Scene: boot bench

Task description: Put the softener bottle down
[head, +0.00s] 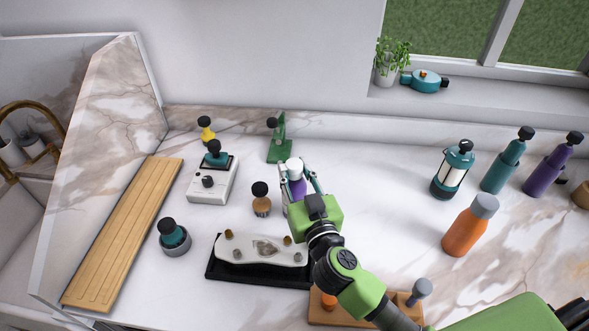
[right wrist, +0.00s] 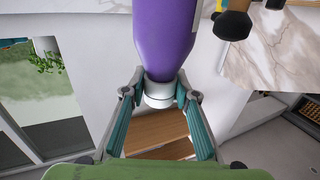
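The softener bottle, purple with a white cap, is partly hidden behind my right gripper (head: 296,180) in the head view; its purple body (head: 297,188) shows between the fingers. In the right wrist view its body (right wrist: 166,38) fills the top middle, and the fingers of my right gripper (right wrist: 158,93) are closed in on the white cap end from both sides. The bottle's base is out of that view. I cannot tell whether the base touches the counter. My left gripper is not in view.
A black tray (head: 213,271) with a pale piece lies in front, left of my right arm. A brown dark-topped stamp-like object (head: 261,205) stands close left, and a green stand (head: 279,148) behind. An orange bottle (head: 465,232) and a lantern (head: 451,172) stand right, with clear counter between.

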